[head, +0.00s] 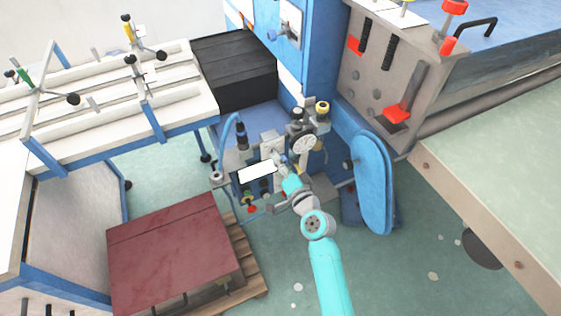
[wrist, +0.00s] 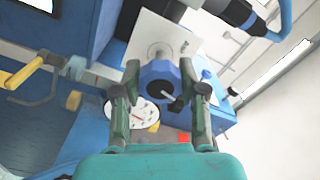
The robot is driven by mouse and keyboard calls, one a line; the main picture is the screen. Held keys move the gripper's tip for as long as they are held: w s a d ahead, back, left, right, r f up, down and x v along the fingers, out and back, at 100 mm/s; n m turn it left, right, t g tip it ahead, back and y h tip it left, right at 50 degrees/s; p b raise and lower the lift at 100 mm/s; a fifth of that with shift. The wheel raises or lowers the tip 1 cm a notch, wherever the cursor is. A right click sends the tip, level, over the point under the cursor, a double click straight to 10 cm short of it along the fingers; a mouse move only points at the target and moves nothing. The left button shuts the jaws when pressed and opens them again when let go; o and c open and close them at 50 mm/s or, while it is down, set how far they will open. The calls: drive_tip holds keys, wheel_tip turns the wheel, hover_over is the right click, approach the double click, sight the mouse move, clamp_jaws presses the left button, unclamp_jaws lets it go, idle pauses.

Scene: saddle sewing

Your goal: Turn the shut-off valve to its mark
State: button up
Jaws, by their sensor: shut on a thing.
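The shut-off valve shows in the wrist view as a blue knob (wrist: 158,82) with a short black lever (wrist: 174,102) on its front. It stands in front of a pale square plate (wrist: 150,38). My gripper (wrist: 160,72) has one finger on each side of the blue knob and is shut on it. In the head view my gripper (head: 283,168) reaches into the group of fittings beside the blue machine, and the valve is hidden there. I cannot make out the mark.
A round white gauge (head: 304,144) is close to my gripper. A white panel (head: 257,171) is at its left, and a blue oval guard (head: 372,182) at its right. A dark red slab (head: 170,250) lies on a pallet at lower left. Green floor is open around my arm.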

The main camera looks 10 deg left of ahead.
drive_tip(key=m, duration=0.5)
drive_tip(key=shift+m, duration=0.3)
idle(0.4)
drive_tip(key=o, duration=1.2)
drive_tip(key=shift+c, duration=0.2)
drive_tip(key=v, duration=1.2)
